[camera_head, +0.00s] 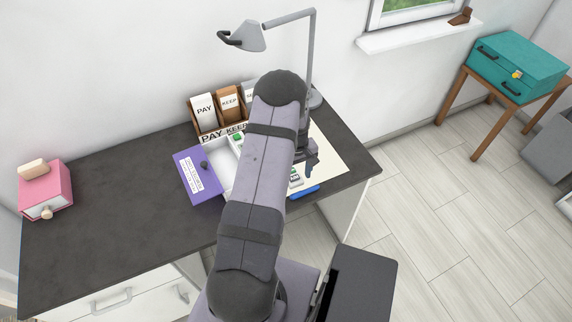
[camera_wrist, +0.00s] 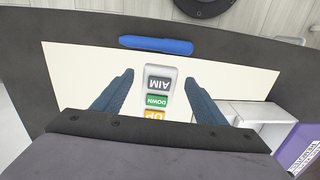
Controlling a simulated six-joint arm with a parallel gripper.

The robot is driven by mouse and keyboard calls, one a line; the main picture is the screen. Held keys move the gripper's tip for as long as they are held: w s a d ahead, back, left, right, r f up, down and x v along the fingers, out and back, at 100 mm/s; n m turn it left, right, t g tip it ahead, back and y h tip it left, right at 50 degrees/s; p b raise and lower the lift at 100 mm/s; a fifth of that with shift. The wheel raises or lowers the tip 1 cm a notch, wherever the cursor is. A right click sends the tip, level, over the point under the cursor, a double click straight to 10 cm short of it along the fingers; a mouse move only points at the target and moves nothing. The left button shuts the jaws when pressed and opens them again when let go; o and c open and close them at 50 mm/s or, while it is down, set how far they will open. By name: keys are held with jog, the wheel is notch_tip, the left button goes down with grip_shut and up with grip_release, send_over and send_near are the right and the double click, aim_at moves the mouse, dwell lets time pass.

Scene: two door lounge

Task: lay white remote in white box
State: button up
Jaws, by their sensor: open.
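The white remote (camera_wrist: 158,76), with grey, green and orange labels reading AIM, DOWN and UP, lies on a cream mat. In the head view only part of the remote (camera_head: 295,178) shows beside my arm. My gripper (camera_wrist: 160,74) is open, with one finger on each side of the remote and a gap at both sides. The gripper (camera_head: 311,160) also shows in the head view. The white box (camera_head: 216,153) stands left of my arm, partly hidden by it, beside a purple panel (camera_head: 197,175). The box (camera_wrist: 258,108) is at the right in the wrist view.
The cream mat (camera_wrist: 80,65) has a blue bar (camera_wrist: 156,45) near its edge. A brown holder with PAY and KEEP cards (camera_head: 203,108) and a grey lamp (camera_head: 250,37) stand behind. A pink box (camera_head: 45,190) is far left. The dark desk's left part (camera_head: 120,190) is mostly clear.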

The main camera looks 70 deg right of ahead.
jog(key=c, duration=1.3)
jog(key=shift+r+b, duration=1.45)
jog(key=shift+r, duration=3.6)
jog(key=w+a+n, duration=0.1)
jog(key=w+a, duration=0.4)
jog(key=w, duration=0.3)
jog(key=w+a+r+n, duration=0.1)
jog(key=w+a+n, duration=0.1)
jog(key=w+a, duration=0.4)
jog(key=w+a+n, duration=0.1)
jog(key=w+a, duration=0.5)
jog(key=w, duration=0.4)
jog(key=shift+w+a+r, duration=0.15)
jog(key=shift+w, duration=0.05)
jog(key=w+a+n, duration=0.1)
jog(key=w+a, duration=0.1)
jog(key=a, duration=0.7)
jog(key=w+a+n, duration=0.2)
jog(key=a, duration=0.7)
jog(key=w+a+r+n, duration=0.1)
jog(key=w+a+n, duration=0.1)
jog(key=a, duration=0.8)
